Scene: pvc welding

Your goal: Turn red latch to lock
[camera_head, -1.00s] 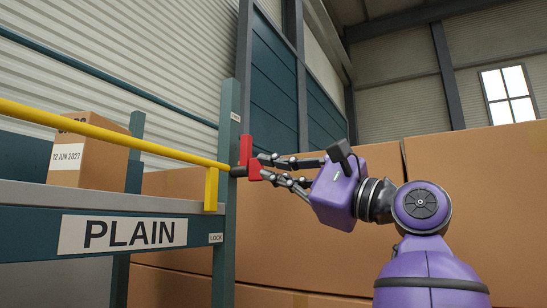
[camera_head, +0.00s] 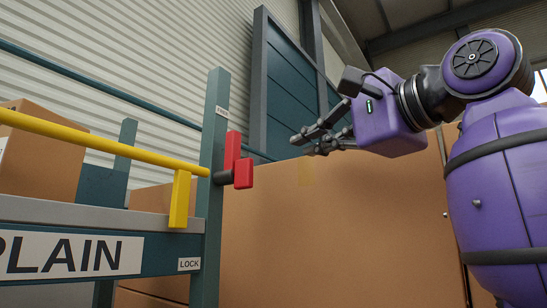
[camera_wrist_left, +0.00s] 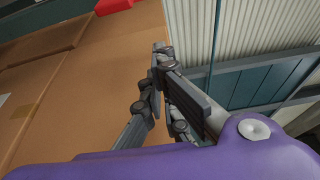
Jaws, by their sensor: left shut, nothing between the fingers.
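The red latch (camera_head: 243,173) sits at the end of the yellow bar, on the teal post. It has an upright red plate reaching up the post and a red block at its lower right, joined by a dark pivot. A small "LOCK" label (camera_head: 189,264) is below it on the rack. My left gripper (camera_head: 300,144) is to the right of the latch and a little higher, shut and empty, clear of it. In the left wrist view its fingers (camera_wrist_left: 160,65) are together, and part of the latch (camera_wrist_left: 117,5) shows at the top edge. My right gripper is not in view.
The yellow bar (camera_head: 95,137) runs left from the post (camera_head: 213,110) above a shelf marked "PLAIN" (camera_head: 60,255). Large cardboard boxes (camera_head: 340,230) fill the space behind. Free room lies between gripper and post.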

